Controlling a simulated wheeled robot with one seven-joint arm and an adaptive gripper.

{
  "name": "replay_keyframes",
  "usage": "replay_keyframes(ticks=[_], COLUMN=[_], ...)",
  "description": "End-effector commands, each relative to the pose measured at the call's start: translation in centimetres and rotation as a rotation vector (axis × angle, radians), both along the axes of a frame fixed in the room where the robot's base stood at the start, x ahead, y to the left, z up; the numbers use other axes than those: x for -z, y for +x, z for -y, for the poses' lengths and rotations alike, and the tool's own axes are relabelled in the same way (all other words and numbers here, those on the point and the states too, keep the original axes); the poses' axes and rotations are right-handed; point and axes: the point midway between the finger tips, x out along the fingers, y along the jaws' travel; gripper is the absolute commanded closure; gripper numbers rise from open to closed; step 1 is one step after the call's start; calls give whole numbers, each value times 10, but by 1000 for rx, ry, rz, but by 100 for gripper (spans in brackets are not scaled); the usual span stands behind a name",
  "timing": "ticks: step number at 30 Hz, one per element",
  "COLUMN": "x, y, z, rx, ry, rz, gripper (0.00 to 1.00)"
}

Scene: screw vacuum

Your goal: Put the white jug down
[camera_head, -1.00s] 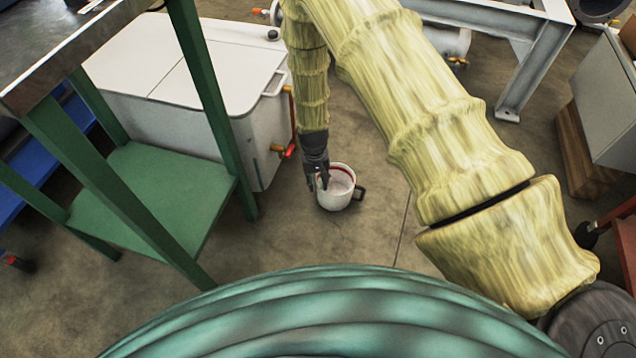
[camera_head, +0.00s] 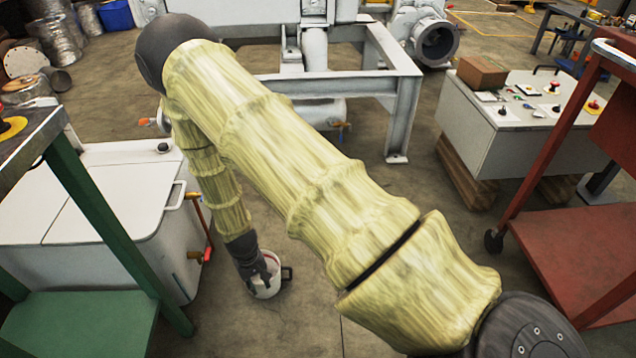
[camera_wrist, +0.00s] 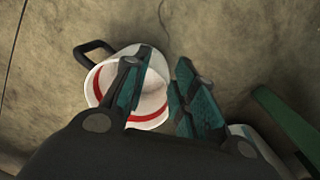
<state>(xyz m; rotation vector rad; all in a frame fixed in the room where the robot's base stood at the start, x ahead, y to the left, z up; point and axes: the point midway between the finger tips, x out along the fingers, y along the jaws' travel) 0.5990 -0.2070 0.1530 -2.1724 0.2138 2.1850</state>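The white jug (camera_head: 268,288) has a dark handle and a red band inside its rim. In the head view it is low, left of centre, below my gripper (camera_head: 255,272), and appears to stand on the concrete floor. The wrist view shows the jug (camera_wrist: 104,84) with its handle at upper left. My gripper (camera_wrist: 164,60) has its two teal-padded fingers apart. The left finger crosses the jug's mouth and the right finger is just outside the wall, with a visible gap. The jug's base is mostly hidden.
A white tank (camera_head: 90,215) with red-handled valves stands left of the jug. A green-framed table (camera_head: 85,325) is at the lower left. A red cart (camera_head: 575,240) and a grey control cabinet (camera_head: 515,130) are at the right. The floor right of the jug is clear.

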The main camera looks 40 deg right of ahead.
Motion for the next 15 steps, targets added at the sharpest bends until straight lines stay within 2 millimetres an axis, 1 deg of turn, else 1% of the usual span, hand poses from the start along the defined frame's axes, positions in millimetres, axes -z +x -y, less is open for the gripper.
replay_keyframes(ticks=[1,2,3,4,5,6,8,9,12,15], x=[11,16,21,24,26,27,26,24,15,7], y=[-34,-52,-77,-97,-118,-145,-183,-205,-250,-277], z=[7,10,14,17,19,21,23,23,22,21], rx=[-4,-11,-21,-28,-36,-46,-59,-67,-82,-90], ry=[1,1,3,5,8,13,22,29,46,60], rz=[-12,-13,-13,-13,-15,-14,-14,-12,-6,1], gripper=[73,73,73,73,73,73,73,73,73,73])
